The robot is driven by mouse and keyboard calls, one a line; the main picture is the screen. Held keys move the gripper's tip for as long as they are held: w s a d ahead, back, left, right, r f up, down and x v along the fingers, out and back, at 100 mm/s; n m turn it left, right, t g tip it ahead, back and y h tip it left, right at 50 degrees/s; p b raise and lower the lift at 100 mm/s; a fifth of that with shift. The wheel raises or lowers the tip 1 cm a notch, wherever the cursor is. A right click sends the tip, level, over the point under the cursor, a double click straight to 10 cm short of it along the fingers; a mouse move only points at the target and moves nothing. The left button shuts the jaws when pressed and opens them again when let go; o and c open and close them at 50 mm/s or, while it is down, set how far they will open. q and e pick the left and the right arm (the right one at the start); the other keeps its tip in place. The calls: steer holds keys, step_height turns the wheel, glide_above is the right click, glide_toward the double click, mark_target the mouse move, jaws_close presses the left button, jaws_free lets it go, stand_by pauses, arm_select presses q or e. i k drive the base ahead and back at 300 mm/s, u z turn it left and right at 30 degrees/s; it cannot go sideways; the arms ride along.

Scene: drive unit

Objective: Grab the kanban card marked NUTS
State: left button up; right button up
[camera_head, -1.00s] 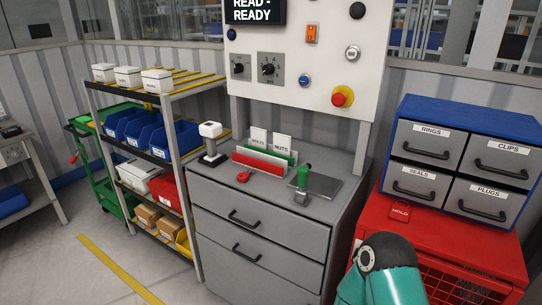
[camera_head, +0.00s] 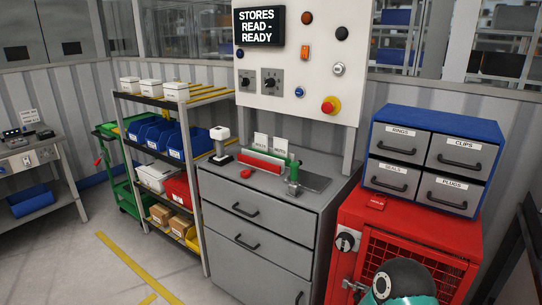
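The card marked NUTS (camera_head: 280,145) stands upright on the grey cabinet top in the head view, to the right of a second white card (camera_head: 261,141) that read BOLTS in the earlier frame. Both stand in or behind a holder with a red front (camera_head: 256,161) and a green part behind it. The lower part of the NUTS card is hidden by the holder. A teal arm link of mine shows at the bottom right, well in front of the cards. Neither of my grippers shows.
A red cage cabinet (camera_head: 415,228) stands at the right. Floor is clear at the left front.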

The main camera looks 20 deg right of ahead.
mark_target(280, 146)
steer(key=z, duration=0.15)
steer(key=i, duration=0.9)
steer(key=u, duration=0.1)
